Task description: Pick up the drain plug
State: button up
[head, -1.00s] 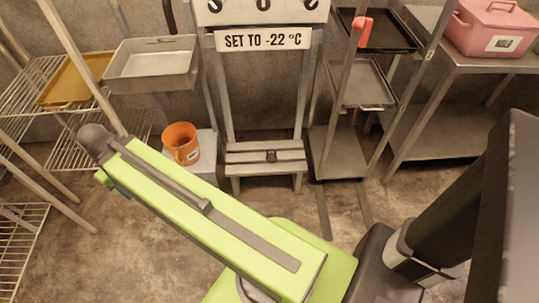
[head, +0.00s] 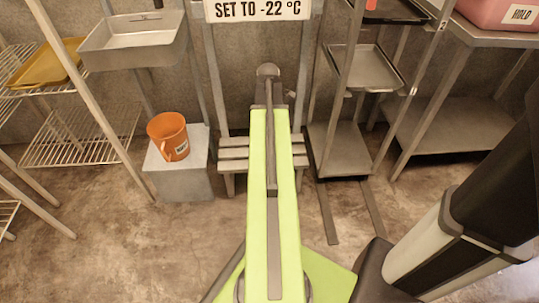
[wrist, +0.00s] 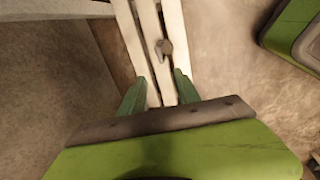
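A small dark grey piece, which looks to be the drain plug (wrist: 164,47), lies on the pale slats of a low bench (wrist: 147,32) in the wrist view. My gripper (wrist: 160,82) is open, with its two green fingers apart and nothing between them. The plug is beyond the fingertips, roughly in line with the gap between them. In the head view my green arm lies over the middle of the bench (head: 233,153) and hides the plug; my gripper's fingers cannot be made out there.
An orange bucket (head: 168,137) stands on a grey box (head: 178,175) left of the bench. A wire shelf rack (head: 85,138) is at left. A tray rack (head: 340,150) and steel table (head: 440,118) are at right. The floor in front of the bench is bare.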

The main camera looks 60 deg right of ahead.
jog(key=d+f+b, duration=0.1)
jog(key=f+b, duration=0.4)
jog(key=w+f+b, duration=0.1)
jog(key=f+b, duration=0.5)
jog(key=w+d+f+b, duration=0.1)
jog(key=f+b, duration=0.5)
jog(key=shift+d+f, duration=0.2)
jog(key=shift+d, duration=0.15)
jog(key=shift+r, duration=0.2)
jog(key=shift+c, duration=0.5)
grip_shut()
